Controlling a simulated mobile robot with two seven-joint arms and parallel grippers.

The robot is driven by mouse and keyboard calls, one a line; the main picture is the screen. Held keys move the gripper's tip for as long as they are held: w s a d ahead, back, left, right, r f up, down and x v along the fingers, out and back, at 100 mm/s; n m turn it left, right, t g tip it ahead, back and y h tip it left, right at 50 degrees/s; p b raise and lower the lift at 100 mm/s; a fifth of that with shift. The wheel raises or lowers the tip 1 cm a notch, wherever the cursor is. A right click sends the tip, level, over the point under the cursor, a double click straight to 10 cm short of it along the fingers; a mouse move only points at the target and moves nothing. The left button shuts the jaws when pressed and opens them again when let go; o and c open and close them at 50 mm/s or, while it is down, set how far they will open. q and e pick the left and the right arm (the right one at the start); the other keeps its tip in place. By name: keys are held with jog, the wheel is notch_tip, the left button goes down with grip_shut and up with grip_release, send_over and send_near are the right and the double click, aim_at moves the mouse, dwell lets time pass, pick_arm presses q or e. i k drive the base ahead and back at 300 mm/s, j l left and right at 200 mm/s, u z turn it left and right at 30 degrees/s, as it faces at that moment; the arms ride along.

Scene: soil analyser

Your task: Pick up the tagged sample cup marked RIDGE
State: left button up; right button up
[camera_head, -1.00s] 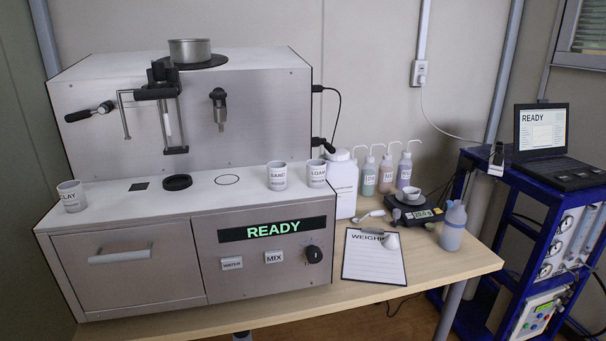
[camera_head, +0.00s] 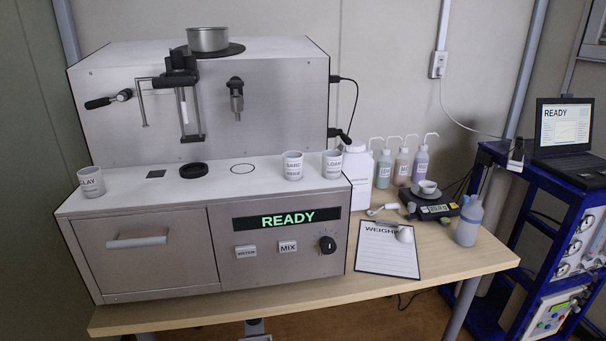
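Three tagged cups stand on the analyser's white deck. The CLAY cup (camera_head: 91,182) is at the far left. The SAND cup (camera_head: 292,166) and the LOAM cup (camera_head: 332,164) stand side by side at the right end. I see no cup with a readable RIDGE tag. A small white cup (camera_head: 427,187) sits on the black scale (camera_head: 429,208) to the right, and no tag can be read on it. Neither of my grippers is in view.
The analyser (camera_head: 200,245) has a READY display, a drawer and a knob. Bottles (camera_head: 420,164), a squeeze bottle (camera_head: 468,222) and a WEIGHING clipboard (camera_head: 388,252) crowd the table's (camera_head: 478,255) right side. A blue rack (camera_head: 570,205) with a laptop (camera_head: 565,130) stands further right.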

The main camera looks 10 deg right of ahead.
aim_at(293, 160)
jog(key=i+j, duration=0.1)
jog(key=j, duration=0.25)
jog(key=i+j, duration=0.15)
jog(key=j, duration=0.2)
jog(key=i+j, duration=0.1)
jog(key=j, duration=0.25)
jog(key=i+j, duration=0.15)
jog(key=j, duration=0.2)
jog(key=i+j, duration=0.1)
jog(key=j, duration=0.2)
jog(key=z, duration=1.25)
jog(key=i+l+u, duration=0.1)
jog(key=l, duration=0.2)
jog(key=i+l+u, duration=0.1)
jog(key=l, duration=0.25)
jog(key=i, duration=0.05)
